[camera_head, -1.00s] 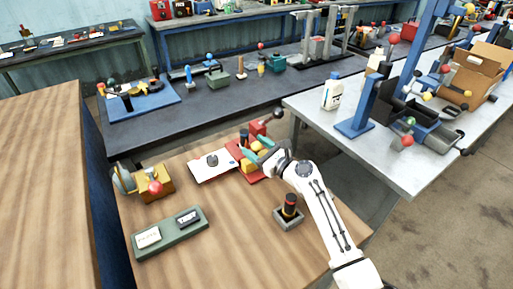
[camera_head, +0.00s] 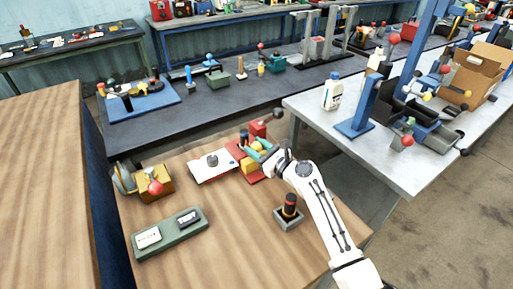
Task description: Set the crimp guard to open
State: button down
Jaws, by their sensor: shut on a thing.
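A small fixture with a red base (camera_head: 250,178) and yellow blocks (camera_head: 249,166) stands near the far edge of the wooden bench. It has a dark upright knob, a red block (camera_head: 257,129) and a lever with a dark ball (camera_head: 278,114). The crimp guard appears to be part of this fixture, but its outline is too small to tell. My gripper (camera_head: 262,153) reaches in from the right, at the fixture's right side, and is shut on a part there, seemingly the guard. My wrist and fingers hide the contact.
A white plate (camera_head: 208,171) with a grey knob lies left of the fixture. A yellow block with a red ball (camera_head: 155,187) stands farther left. A green two-label panel (camera_head: 168,233) lies in front. A grey box with a dark, red-banded handle (camera_head: 289,217) stands near my forearm.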

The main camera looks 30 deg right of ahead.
aim_at(258, 151)
jog(key=s+p, duration=0.2)
jog(key=s, duration=0.2)
jog(key=shift+s+f, duration=0.15)
jog(key=shift+s, duration=0.05)
jog(key=c, duration=0.7)
grip_release()
jog(key=shift+s, duration=0.1)
